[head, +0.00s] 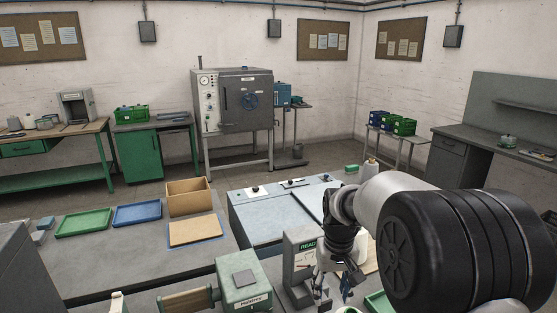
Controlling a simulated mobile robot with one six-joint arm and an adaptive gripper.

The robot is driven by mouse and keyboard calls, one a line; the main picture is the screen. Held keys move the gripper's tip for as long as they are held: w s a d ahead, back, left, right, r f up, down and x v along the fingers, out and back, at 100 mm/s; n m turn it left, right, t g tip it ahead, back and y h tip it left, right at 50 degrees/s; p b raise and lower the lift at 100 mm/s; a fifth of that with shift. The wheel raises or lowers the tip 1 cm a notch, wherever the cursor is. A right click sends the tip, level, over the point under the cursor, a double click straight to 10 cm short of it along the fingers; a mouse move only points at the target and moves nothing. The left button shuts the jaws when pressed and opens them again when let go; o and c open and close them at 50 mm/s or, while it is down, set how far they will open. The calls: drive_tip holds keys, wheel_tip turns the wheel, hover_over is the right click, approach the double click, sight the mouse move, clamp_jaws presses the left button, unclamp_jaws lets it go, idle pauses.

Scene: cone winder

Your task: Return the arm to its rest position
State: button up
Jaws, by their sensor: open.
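My arm reaches in from the right edge of the head view, its large black joint in the foreground. My gripper (334,287) hangs from its end, pointing down, with its fingers apart. It is beside a grey upright device (300,262) with a green label, near the bottom of the view. I see nothing held between the fingers. The arm hides part of the bench behind and under it.
A green box-shaped device (243,284) stands left of my gripper. A green tray (84,222), a blue tray (137,214) and a cardboard box (188,197) are on the left bench. A light-blue-topped table (265,212) lies behind. Open floor shows beyond.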

drive_tip(key=s+r+t, duration=0.2)
drive_tip(key=s+r, duration=0.5)
drive_tip(key=s, duration=0.3)
drive_tip(key=s+r+t, duration=0.1)
drive_tip(key=s+r, duration=0.5)
drive_tip(key=s, duration=0.4)
drive_tip(key=s+d+f+t, duration=0.1)
drive_tip(key=s, duration=0.8)
drive_tip(key=shift+f+m, duration=0.35)
drive_tip(key=shift+m, duration=0.05)
